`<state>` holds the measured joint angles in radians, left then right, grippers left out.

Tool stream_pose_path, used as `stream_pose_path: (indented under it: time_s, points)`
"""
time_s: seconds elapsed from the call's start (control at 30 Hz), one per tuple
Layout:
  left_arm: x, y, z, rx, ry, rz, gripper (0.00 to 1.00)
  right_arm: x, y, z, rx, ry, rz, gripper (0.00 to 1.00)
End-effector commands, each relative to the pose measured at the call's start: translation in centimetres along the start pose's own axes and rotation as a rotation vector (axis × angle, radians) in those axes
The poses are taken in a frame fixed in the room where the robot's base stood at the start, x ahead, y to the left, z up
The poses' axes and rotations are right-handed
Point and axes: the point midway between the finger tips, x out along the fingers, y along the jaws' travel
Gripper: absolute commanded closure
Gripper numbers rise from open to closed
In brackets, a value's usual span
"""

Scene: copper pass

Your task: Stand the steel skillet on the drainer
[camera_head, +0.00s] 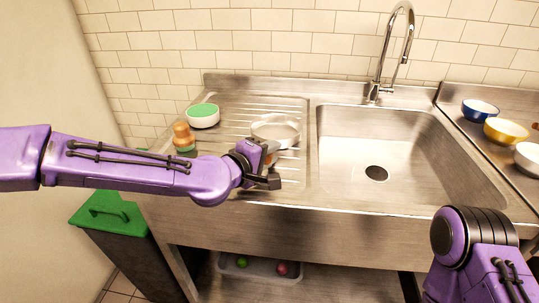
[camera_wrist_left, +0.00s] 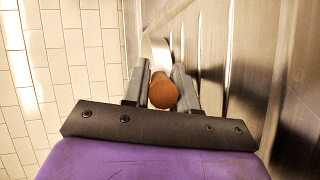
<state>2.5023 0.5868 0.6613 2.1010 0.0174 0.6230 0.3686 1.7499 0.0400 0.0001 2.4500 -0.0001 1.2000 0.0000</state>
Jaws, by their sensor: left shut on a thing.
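The steel skillet (camera_head: 276,127) is a round, shallow pan in the head view. It is over the ribbed drainer (camera_head: 228,142) left of the sink; I cannot tell if it touches the ribs. My left gripper (camera_head: 270,166) is at the skillet's near side, shut on its handle. In the left wrist view the brown handle's round end (camera_wrist_left: 163,92) sits between the two fingers (camera_wrist_left: 160,88), and the arm hides most of the pan there. My right arm shows at the lower right of the head view, but its gripper is out of view.
A white bowl with green inside (camera_head: 203,116) and a brown-and-green bottle (camera_head: 184,138) stand on the drainer's left. The empty sink basin (camera_head: 375,150) has a tall faucet (camera_head: 378,90) behind. Blue (camera_head: 480,110), yellow (camera_head: 506,131) and white (camera_head: 529,157) bowls stand right.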

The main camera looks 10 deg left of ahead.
Motion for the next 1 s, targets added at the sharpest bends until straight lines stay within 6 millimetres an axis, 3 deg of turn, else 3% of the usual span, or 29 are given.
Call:
stream_pose_path:
  time_s: [0.27, 0.3, 0.33, 0.37, 0.7, 0.83, 1.0]
  points:
    - [0.1, -0.1, 0.0, 0.002, 0.001, 0.004, 1.0, 0.3, 0.0, 0.1, 0.0, 0.0, 0.0, 0.57]
    - [0.0, -0.2, 0.0, 0.0, 0.0, 0.0, 0.6, 0.2, 0.0, 0.1, 0.0, 0.0, 0.0, 0.57]
    - [0.0, -0.2, 0.0, 0.0, 0.0, 0.0, 0.5, 0.2, 0.0, 0.1, 0.0, 0.0, 0.0, 0.57]
    - [0.0, -0.2, 0.0, 0.0, 0.0, 0.0, 0.47, 0.2, 0.0, 0.1, 0.0, 0.0, 0.0, 0.57]
    - [-0.3, 0.2, 0.0, 0.0, 0.001, 0.001, 0.47, -0.1, 0.0, -0.1, 0.0, 0.0, 0.0, 0.57]
    - [-2.9, 0.3, -0.1, -0.001, 0.001, 0.004, 0.47, -0.1, 0.0, -0.1, 0.0, 0.0, 0.0, 0.57]
    - [-7.6, 0.5, -0.1, -0.001, 0.002, 0.005, 0.47, -0.6, 0.1, -0.2, 0.0, 0.0, 0.0, 0.57]
